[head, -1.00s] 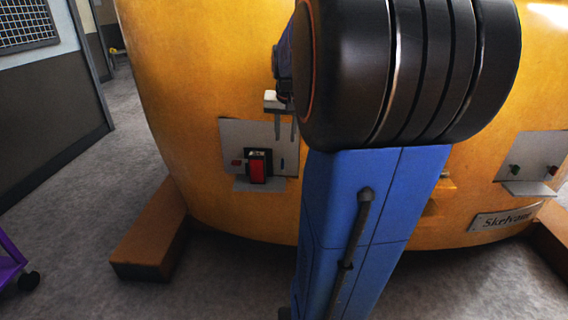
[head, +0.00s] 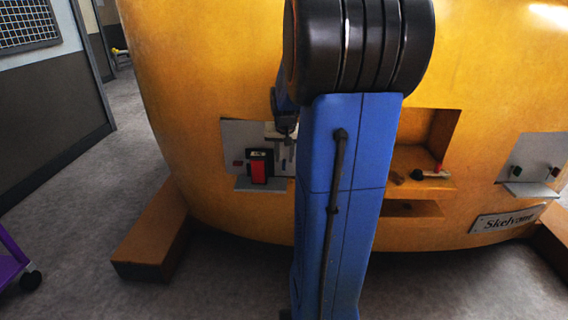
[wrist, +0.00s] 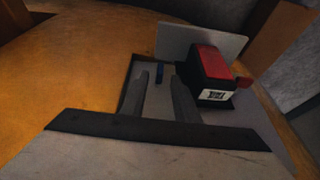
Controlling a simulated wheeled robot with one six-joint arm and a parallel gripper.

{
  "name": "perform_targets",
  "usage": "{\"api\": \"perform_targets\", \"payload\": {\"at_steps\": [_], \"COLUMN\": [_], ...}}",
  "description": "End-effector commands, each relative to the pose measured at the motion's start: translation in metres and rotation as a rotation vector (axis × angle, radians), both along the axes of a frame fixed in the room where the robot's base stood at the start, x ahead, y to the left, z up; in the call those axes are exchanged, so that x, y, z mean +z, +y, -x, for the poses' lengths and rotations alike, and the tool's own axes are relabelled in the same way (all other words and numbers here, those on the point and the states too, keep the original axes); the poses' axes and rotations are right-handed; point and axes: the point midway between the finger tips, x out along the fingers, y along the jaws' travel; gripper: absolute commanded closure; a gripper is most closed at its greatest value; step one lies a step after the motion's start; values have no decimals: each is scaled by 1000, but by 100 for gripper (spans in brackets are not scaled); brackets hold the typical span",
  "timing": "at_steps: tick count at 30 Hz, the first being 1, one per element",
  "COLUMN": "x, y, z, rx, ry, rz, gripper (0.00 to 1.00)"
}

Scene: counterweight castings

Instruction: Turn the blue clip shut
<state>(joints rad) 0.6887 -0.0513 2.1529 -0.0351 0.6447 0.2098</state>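The blue clip (wrist: 159,73) is a small upright blue bar on a grey panel in the wrist view. In the head view I cannot make it out; my gripper and arm cover that part of the grey panel (head: 232,134). My gripper (wrist: 160,80) is open and empty, with its two fingers apart. In the wrist view the clip shows in the gap between the fingertips; I cannot tell whether they are level with it or short of it. In the head view my gripper (head: 280,160) is in front of the panel's right part.
A red and black block (head: 259,167) with a label stands close beside my gripper on the panel's ledge (head: 245,185); it also shows in the wrist view (wrist: 213,72). The yellow casting (head: 200,80) has a recess (head: 420,157) holding small items. Another panel (head: 535,155) is at right.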

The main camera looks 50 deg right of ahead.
Motion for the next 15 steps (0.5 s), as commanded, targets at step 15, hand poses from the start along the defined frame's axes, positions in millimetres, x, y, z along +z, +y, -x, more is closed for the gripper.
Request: {"api": "perform_targets", "payload": {"at_steps": [15], "x": [-40], "y": [-11], "z": [-12], "rx": [0], "ry": [0], "rz": [0], "gripper": [72]}}
